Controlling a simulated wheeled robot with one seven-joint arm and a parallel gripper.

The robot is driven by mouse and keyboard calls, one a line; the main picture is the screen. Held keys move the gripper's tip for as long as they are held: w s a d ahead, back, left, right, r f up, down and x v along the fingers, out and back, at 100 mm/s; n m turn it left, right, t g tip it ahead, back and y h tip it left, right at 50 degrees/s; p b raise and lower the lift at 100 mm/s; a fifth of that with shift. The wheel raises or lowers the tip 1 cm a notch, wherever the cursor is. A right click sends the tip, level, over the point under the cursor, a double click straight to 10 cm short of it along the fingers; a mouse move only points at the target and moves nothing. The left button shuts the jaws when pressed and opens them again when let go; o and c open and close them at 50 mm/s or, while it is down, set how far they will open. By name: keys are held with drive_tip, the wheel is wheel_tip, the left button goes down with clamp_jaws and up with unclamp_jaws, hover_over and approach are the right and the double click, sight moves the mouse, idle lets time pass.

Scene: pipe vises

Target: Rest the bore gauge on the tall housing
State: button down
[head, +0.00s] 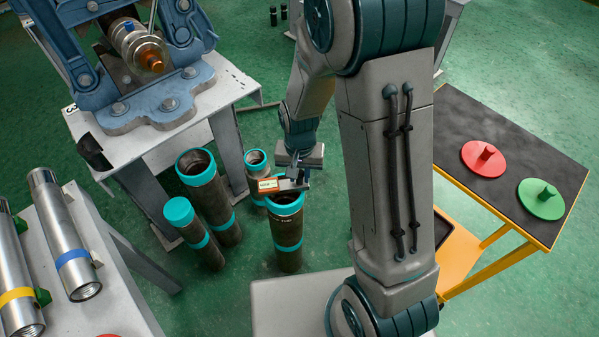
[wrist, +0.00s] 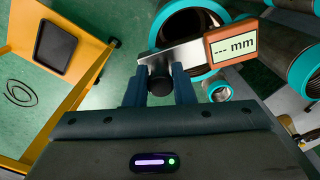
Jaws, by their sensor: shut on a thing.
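The bore gauge is a flat grey bar with an orange display box (head: 269,185). In the wrist view its display (wrist: 232,49) reads "--- mm". My gripper (head: 297,178) is shut on the gauge's dark grip, which also shows between the fingers (wrist: 158,88) in the wrist view. The gauge lies across the mouth of a dark pipe housing with teal bands (head: 287,228), as seen from above; I cannot tell whether it touches the rim. An open-topped housing (head: 213,205) with a teal rim stands to the left and looks long. Which housing is tallest is hard to judge.
A teal-capped housing (head: 193,232) and a narrower open one (head: 257,163) stand close by on the green floor. A blue vise (head: 150,95) on a white table is behind left. Steel pipes (head: 62,235) lie front left. A yellow-framed table (head: 510,190) holds red and green discs.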

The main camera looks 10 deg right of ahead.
drive_tip(key=shift+f, duration=0.2)
drive_tip(key=c, duration=1.1)
unclamp_jaws()
drive_tip(key=shift+c, duration=0.2)
drive_tip(key=shift+r, duration=0.1)
drive_tip(key=shift+r+p, duration=2.6)
drive_tip(key=shift+r, duration=0.8)
